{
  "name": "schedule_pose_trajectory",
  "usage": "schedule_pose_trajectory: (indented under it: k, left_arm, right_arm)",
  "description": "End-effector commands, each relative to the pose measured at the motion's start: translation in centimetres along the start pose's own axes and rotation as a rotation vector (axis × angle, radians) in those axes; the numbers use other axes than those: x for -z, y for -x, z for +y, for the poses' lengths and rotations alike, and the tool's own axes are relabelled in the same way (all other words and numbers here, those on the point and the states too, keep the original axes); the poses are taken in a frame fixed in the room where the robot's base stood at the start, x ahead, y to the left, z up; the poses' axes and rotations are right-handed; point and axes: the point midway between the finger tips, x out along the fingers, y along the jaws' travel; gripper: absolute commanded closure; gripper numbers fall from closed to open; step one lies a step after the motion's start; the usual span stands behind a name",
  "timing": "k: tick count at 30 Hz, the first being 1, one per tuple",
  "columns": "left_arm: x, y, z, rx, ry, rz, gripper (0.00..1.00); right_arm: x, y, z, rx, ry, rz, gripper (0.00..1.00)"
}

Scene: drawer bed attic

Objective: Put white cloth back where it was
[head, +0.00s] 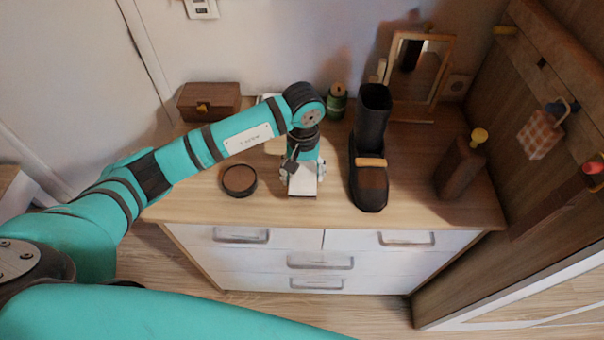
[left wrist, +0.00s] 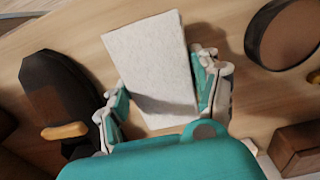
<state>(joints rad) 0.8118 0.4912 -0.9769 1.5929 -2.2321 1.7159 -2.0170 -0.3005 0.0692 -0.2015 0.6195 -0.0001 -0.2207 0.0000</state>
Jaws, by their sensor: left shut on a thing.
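The white cloth (head: 302,182) is a flat, folded rectangle on or just above the dresser top, under my left gripper (head: 302,178). In the left wrist view the white cloth (left wrist: 152,62) lies between the two fingers of my left gripper (left wrist: 162,98), which is shut on it. I cannot tell whether the cloth touches the wood. My right gripper is not in view; a teal arm link of mine crosses the bottom of the head view.
A black boot (head: 371,140) stands close to the right of the gripper, and a round dark dish (head: 239,180) lies to the left. A wooden box (head: 208,101), green jar (head: 337,103), mirror (head: 428,72) and brown bottle (head: 460,166) stand around. The front dresser edge is clear.

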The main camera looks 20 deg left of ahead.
Motion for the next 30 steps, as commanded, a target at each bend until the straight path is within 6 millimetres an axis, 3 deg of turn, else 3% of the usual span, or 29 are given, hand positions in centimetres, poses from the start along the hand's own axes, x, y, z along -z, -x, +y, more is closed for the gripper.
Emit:
schedule_pose_trajectory:
  k: [2,8,21,22,27,30]
  left_arm:
    - [0.9,0.1,-0.3,0.001,0.004,-0.001,0.62]
    - [0.7,-2.9,-0.2,0.000,0.003,-0.003,0.62]
    - [0.8,-4.0,-0.2,0.000,0.000,0.001,0.62]
    - [0.8,-3.9,-0.2,0.000,0.000,0.001,0.35]
    - [0.7,-3.8,-0.2,0.000,0.001,0.000,0.13]
    - [0.7,-3.8,-0.2,0.000,0.001,0.000,0.12]
  right_arm:
    - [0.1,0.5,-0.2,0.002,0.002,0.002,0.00]
    - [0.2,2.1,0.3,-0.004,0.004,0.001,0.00]
    - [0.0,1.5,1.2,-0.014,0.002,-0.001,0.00]
    - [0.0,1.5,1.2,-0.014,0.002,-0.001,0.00]
    - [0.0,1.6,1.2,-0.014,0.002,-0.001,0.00]
    - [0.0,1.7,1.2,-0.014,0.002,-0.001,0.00]
